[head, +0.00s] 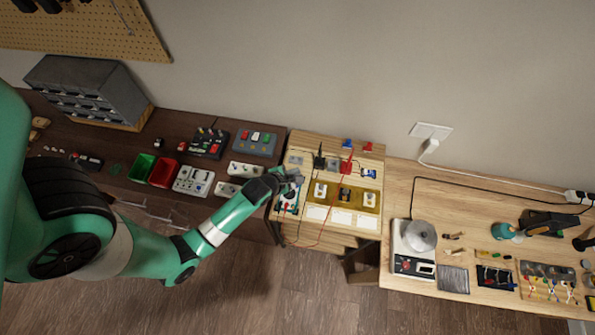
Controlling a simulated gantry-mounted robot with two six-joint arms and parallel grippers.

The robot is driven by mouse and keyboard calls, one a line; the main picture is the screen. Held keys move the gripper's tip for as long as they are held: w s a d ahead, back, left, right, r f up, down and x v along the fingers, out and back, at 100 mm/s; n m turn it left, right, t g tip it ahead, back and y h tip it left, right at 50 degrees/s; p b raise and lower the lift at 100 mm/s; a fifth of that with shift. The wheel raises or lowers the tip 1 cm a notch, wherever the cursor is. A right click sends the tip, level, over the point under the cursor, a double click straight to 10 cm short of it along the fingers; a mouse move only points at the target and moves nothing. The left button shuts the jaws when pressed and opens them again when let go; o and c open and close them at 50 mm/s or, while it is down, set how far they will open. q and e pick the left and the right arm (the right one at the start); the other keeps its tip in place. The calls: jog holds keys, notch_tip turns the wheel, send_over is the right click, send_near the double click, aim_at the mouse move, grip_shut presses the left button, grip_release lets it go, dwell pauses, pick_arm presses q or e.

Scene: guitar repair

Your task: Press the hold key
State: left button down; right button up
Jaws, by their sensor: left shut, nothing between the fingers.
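My left arm reaches in from the left, and its gripper (294,177) is shut and empty over the left side of the middle wooden bench section. Just below it in the picture lies a small device that looks like a multimeter (288,207), with a red and a dark lead running from it. The gripper covers its upper part. The hold key is too small or hidden to make out, and I cannot tell whether the fingertips touch the device. My right gripper is not in view.
Right of the gripper is a yellow board (370,201) with several fittings. A scale (400,263) stands on the right bench. Leads hang over the front edge.

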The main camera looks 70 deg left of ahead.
pick_arm(q)
jog(key=b, duration=0.8)
send_over(295, 188)
jog(key=shift+f, duration=4.4)
jog(key=shift+f+b, duration=0.3)
jog(key=shift+f, duration=0.1)
jog(key=shift+f+b, duration=0.4)
jog(key=shift+r+p, duration=0.8)
notch_tip(295, 188, up, 5)
jog(key=p, duration=0.4)
jog(key=shift+p, duration=0.35)
